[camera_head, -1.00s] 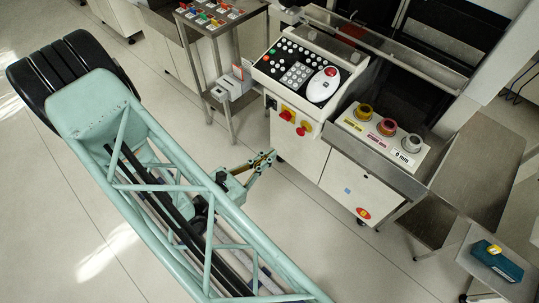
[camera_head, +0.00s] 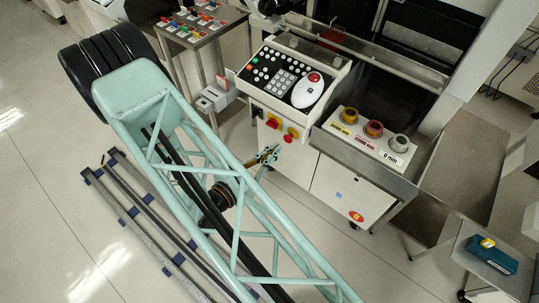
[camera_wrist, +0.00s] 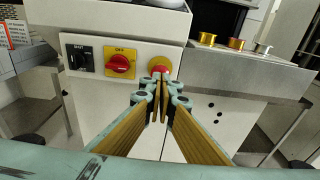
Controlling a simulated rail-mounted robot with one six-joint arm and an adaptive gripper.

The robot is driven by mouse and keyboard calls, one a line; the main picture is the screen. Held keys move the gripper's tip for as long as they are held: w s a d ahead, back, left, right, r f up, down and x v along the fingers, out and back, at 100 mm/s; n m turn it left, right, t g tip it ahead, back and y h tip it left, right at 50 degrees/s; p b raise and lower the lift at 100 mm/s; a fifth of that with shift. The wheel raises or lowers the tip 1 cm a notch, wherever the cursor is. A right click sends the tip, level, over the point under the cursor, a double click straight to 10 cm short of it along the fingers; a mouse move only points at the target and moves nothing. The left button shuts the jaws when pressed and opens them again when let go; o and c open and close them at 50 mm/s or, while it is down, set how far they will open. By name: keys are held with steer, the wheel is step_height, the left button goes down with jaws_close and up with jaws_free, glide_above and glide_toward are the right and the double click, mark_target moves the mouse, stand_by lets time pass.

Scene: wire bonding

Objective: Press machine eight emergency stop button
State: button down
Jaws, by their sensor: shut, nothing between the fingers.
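A red emergency stop button on a yellow round base sits on the white machine's front panel, in the head view (camera_head: 290,134) and the wrist view (camera_wrist: 160,67). My gripper (camera_head: 276,150) is shut and empty. In the wrist view my closed fingertips (camera_wrist: 161,80) point at the button and partly overlap its lower part. In the head view they are just left of and below it. I cannot tell whether they touch it. No machine number is readable.
A red rotary switch on a yellow plate (camera_wrist: 120,64) and a black switch (camera_wrist: 79,58) are left of the button. Above is a sloped control panel (camera_head: 290,75) with another red button (camera_head: 314,77). Spools (camera_head: 373,129) stand right. A tool cart (camera_head: 200,27) is behind left.

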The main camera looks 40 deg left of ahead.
steer(key=shift+w+f, duration=0.15)
steer(key=shift+w, duration=0.8)
steer(key=shift+w+f, duration=0.1)
steer(key=shift+w, duration=0.85)
steer(key=shift+w+b, duration=0.4)
steer(key=shift+w, duration=0.55)
steer(key=shift+s, duration=0.1)
steer(key=p, duration=0.1)
glide_toward(286, 140)
steer(key=shift+s+r, duration=0.2)
steer(key=shift+s, duration=1.1)
steer(key=shift+s+r, duration=0.25)
steer(key=shift+s, duration=1.05)
steer(key=shift+r, duration=0.1)
